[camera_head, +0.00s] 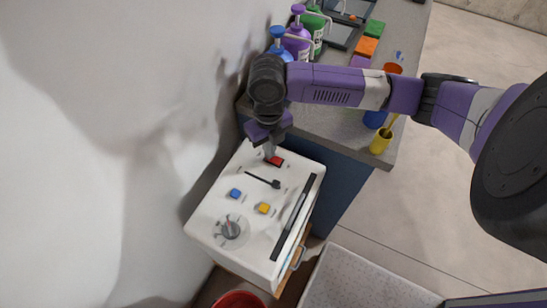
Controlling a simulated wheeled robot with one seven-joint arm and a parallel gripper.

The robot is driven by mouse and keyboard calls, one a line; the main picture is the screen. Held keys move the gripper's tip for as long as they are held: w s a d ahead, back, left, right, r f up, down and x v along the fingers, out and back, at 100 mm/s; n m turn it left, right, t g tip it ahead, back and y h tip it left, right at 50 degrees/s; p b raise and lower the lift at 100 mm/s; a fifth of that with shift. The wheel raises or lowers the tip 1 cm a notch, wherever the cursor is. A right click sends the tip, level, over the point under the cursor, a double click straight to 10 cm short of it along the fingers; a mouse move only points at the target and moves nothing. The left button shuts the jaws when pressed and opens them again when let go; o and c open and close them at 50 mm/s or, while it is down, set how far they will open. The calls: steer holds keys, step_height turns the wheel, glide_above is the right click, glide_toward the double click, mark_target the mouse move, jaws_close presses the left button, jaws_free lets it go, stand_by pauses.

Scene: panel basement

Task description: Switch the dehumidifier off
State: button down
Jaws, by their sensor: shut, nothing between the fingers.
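The dehumidifier (285,203) appears to be the white box with a control panel on top, at the lower middle of the head view. Its top carries a red button (277,161) near the far end, a black lever (263,180), a blue button (235,193), a yellow button (264,208) and a round grey dial (231,229). A dark slot runs along its right side. My gripper (269,155) is shut, points down and is at the red button. I cannot tell whether it touches the button, which it partly hides.
A grey counter (330,125) stands beyond the box, with pump bottles (297,38), coloured blocks (366,46) and cups (380,142). A wall rises at left. A pale bin (350,275) and a red bucket (239,300) stand in front. Open floor lies at right.

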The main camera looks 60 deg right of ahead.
steer(key=shift+f, duration=0.3)
steer(key=shift+r, duration=0.15)
steer(key=shift+r+p, duration=2.3)
steer(key=shift+r, duration=1.15)
steer(key=shift+f, duration=0.1)
